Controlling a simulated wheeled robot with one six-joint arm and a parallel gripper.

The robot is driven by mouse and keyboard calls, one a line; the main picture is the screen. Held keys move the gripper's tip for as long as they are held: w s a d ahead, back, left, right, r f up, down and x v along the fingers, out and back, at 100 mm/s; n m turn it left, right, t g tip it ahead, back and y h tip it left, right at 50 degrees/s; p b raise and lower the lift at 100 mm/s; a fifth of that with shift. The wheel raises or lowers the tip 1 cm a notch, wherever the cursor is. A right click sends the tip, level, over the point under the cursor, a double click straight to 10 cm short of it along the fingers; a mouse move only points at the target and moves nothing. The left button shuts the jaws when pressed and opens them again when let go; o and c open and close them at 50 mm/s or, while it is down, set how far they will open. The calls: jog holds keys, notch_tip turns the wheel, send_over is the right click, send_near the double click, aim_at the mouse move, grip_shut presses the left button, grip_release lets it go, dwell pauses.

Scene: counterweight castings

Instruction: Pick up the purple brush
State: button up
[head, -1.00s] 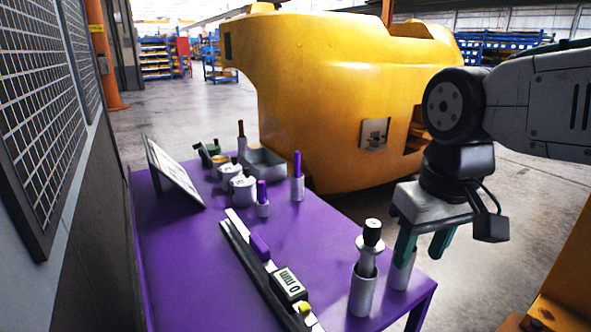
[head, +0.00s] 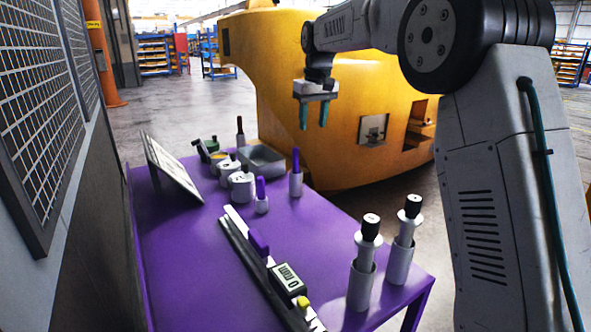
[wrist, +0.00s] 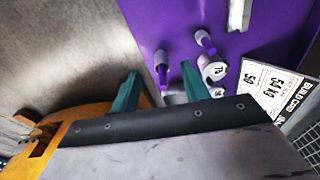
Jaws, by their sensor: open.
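Two upright purple-handled things stand in pale holders on the purple table: a taller one (head: 296,160) at the far right edge and a shorter one (head: 261,188) to its left. I cannot tell for sure which is the purple brush. My gripper (head: 314,128) is open and empty, above and beyond the taller one, in front of the yellow casting. In the wrist view, my gripper (wrist: 160,85) has its teal fingers apart. The taller purple handle (wrist: 162,76) shows between them, and the shorter one (wrist: 206,44) lies to the right.
A grey tray (head: 262,160), white pots (head: 241,187), a dark-handled tool (head: 240,138) and a leaning card (head: 172,168) are close by. A rail with a gauge (head: 288,279) crosses the table. Two black-topped tools (head: 365,262) stand in cups at front right.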

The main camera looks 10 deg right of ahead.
jog(key=n, duration=0.1)
send_over(296, 158)
jog(key=f, duration=0.9)
jog(key=shift+w+d+f, duration=0.15)
jog(key=shift+d+f, duration=0.1)
jog(key=shift+d, duration=0.05)
jog(key=shift+w+f, duration=0.15)
jog(key=shift+f, duration=0.15)
jog(key=f, duration=0.7)
jog(key=shift+w+a+f, duration=0.2)
jog(key=shift+w+f, duration=0.05)
jog(key=shift+w, duration=0.1)
grip_shut()
